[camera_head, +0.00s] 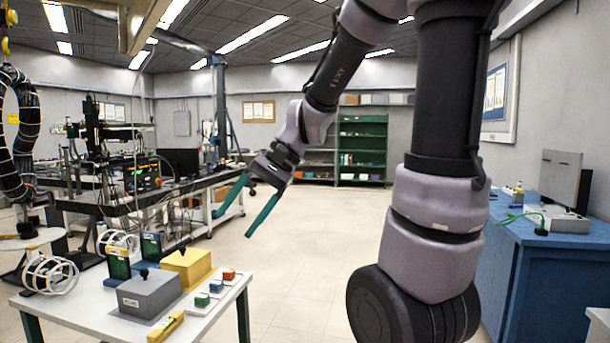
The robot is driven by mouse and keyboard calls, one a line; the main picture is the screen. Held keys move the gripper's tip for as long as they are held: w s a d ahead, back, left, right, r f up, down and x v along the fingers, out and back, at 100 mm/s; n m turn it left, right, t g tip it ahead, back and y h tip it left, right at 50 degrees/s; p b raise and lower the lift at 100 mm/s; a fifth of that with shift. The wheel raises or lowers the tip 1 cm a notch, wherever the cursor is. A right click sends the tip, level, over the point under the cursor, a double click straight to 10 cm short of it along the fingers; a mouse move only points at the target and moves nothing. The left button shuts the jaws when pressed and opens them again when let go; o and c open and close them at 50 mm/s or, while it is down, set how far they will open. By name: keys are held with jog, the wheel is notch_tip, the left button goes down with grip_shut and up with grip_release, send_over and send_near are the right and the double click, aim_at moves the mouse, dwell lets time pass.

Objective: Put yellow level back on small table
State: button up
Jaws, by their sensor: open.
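A yellow level (166,327) lies on the small white table (70,310) near its front edge, in front of a grey box. It is a short yellow bar. My gripper (240,208) has long teal fingers, spread apart with nothing between them. It hangs in the air behind and to the right of the table, higher than the tabletop and clear of the level. The lower part of the tabletop is cut off by the picture's edge.
The table also holds a grey box (150,295), a yellow box (187,265), small coloured blocks (216,286) and a white wire coil (50,275). A long workbench (140,200) stands behind. A blue cabinet (545,265) is at right. The middle floor is clear.

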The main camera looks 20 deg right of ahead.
jog(key=s+d+r+t+h, duration=0.2)
jog(key=d+r+t, duration=0.1)
jog(key=d+r, duration=0.1)
jog(key=s+d+r+n+t+h, duration=0.1)
jog(key=s+d+r+t+h, duration=0.1)
jog(key=d, duration=0.5)
jog(key=shift+s+d+r+n+t+h, duration=0.3)
jog(key=shift+r+t+h, duration=0.5)
jog(key=shift+r+t, duration=0.1)
